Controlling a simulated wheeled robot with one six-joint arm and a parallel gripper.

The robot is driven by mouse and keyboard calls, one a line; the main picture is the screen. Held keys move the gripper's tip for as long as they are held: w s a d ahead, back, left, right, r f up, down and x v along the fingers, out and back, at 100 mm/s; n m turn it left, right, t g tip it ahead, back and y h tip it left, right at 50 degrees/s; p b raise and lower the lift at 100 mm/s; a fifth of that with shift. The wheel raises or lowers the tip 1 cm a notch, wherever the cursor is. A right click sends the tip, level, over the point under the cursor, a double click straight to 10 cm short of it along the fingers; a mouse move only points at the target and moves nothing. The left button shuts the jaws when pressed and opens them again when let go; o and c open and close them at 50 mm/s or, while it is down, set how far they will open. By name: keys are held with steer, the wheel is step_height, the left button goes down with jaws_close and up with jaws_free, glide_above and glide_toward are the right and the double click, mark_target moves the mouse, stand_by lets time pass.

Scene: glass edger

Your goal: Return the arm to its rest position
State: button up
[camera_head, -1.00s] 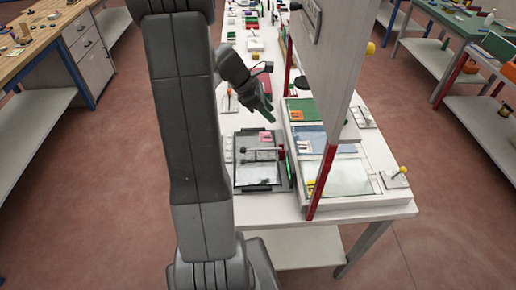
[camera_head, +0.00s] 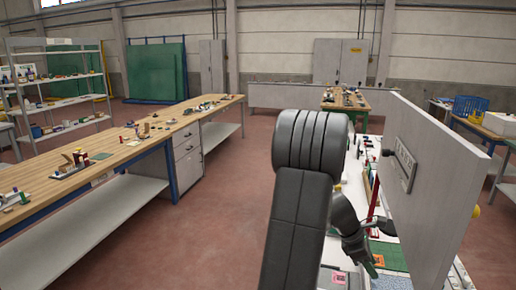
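My arm rises through the lower middle of the head view, its thick dark grey elbow at the top of the upright link. Behind it, my wrist bends down over the white work table (camera_head: 330,276) to my gripper (camera_head: 371,266).
A large grey upright panel (camera_head: 436,190) stands just right of my gripper, with a red post (camera_head: 373,203) beside it. A long wooden workbench (camera_head: 110,155) runs along the left. Open red floor (camera_head: 215,230) lies between the bench and my arm.

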steer(key=shift+a+r, duration=0.1)
steer(key=shift+r, duration=0.05)
steer(key=w+a+r, duration=0.2)
steer(key=a+r, duration=0.1)
steer(key=a, duration=0.4)
steer(key=s+d+f, duration=0.2)
steer(key=d+f, duration=0.1)
steer(key=d, duration=0.4)
steer(key=w+a+f+b, duration=0.3)
steer(key=a+f, duration=0.1)
steer(key=a, duration=0.7)
steer(key=shift+b, duration=0.3)
steer(key=shift+w+a, duration=0.1)
